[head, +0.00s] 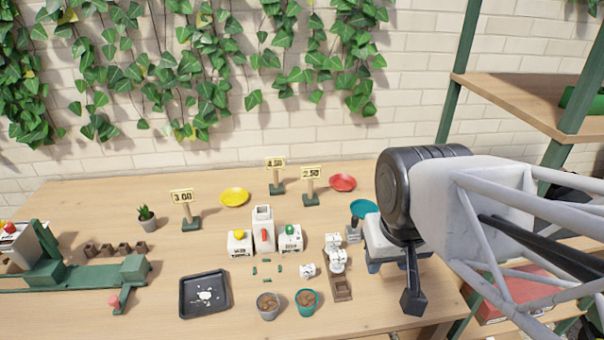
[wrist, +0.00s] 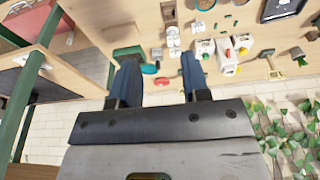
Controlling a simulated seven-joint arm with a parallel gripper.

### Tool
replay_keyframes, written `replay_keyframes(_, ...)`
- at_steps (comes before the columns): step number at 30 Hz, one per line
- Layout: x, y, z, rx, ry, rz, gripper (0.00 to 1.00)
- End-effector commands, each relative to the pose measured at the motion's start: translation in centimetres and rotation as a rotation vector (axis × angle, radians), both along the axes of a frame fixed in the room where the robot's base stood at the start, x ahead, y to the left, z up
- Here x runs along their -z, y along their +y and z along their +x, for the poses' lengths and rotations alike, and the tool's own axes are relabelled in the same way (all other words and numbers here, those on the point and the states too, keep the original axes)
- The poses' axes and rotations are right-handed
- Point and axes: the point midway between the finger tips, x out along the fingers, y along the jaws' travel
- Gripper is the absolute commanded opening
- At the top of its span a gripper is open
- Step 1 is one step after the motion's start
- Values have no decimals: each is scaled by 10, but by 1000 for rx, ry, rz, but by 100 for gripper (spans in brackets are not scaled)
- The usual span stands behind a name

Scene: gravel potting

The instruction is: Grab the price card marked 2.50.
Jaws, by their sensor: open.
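The price card marked 2.50 (head: 311,173) is a pale yellow card with dark digits, upright on a green base on the wooden table. It stands left of the red saucer (head: 342,183). Another card (head: 275,163), its first digit hard to read, stands just behind and left of it. The card marked 3.00 (head: 182,197) stands farther left. My gripper (wrist: 158,62) is open with nothing between its fingers. In the head view it is right of the 2.50 card and apart from it. I cannot pick out the 2.50 card for certain in the wrist view.
White boxes (head: 263,230) with coloured tops stand in front of the cards. A yellow saucer (head: 234,198) lies left of them, and a teal saucer (head: 363,207) near my gripper. A black tray (head: 205,294) and two pots (head: 306,302) are at the front. A shelf (head: 530,100) rises right.

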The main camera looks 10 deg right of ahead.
Motion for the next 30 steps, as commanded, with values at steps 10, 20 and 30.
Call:
replay_keyframes(10,0,0,0,0,0,0,43)
replay_keyframes(20,0,0,0,0,0,0,76)
replay_keyframes(30,0,0,0,0,0,0,100)
